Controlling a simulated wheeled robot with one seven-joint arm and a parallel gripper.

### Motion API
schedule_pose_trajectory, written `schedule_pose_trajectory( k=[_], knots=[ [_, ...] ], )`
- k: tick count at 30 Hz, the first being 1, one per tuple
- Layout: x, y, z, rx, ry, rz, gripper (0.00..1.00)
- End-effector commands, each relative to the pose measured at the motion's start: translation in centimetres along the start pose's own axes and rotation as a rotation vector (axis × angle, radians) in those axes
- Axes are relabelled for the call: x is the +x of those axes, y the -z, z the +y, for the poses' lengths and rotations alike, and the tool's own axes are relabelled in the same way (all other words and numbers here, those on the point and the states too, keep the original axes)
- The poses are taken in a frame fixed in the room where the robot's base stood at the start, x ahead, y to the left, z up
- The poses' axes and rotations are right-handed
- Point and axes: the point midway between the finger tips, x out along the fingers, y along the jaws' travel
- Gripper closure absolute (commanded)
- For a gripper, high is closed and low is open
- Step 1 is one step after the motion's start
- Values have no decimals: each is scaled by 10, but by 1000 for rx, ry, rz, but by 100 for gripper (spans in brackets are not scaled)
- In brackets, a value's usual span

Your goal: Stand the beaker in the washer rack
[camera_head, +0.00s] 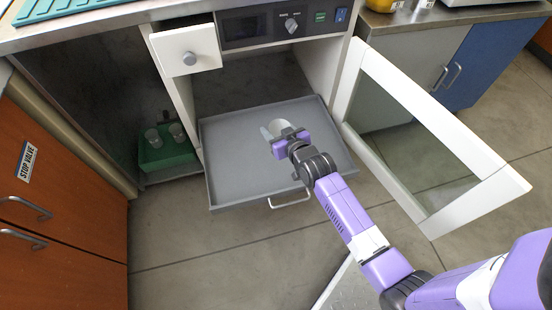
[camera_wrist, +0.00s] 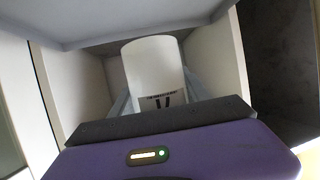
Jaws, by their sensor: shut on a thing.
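The beaker (camera_wrist: 153,66) is white with a dark printed mark and shows upright in the wrist view, beyond the purple gripper body. In the head view the beaker (camera_head: 280,127) is a pale shape at my gripper's end. My gripper (camera_head: 270,133) is shut on the beaker, over the pulled-out grey tray (camera_head: 232,178). Grey fingers show on both sides of the beaker in the wrist view. I cannot tell whether the beaker touches the tray. The tray looks flat and bare around it, and no separate rack shape shows on it.
A glass door (camera_head: 450,170) stands open to the right of the tray. A small white drawer (camera_head: 187,50) juts out above left. A green crate (camera_head: 166,152) with glassware sits at the left. The control panel (camera_head: 280,24) is above the opening.

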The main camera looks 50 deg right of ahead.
Motion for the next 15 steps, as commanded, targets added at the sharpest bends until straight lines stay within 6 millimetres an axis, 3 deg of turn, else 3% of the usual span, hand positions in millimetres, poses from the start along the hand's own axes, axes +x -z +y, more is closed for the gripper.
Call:
schedule_pose_trajectory(
  k=[1, 9, 15],
  knots=[
    [7, -17, 0, 1, 1, -3, 86],
    [32, -75, -1, 0, 1, 0, 86],
    [40, -96, -1, -1, 2, 1, 86]
  ],
)
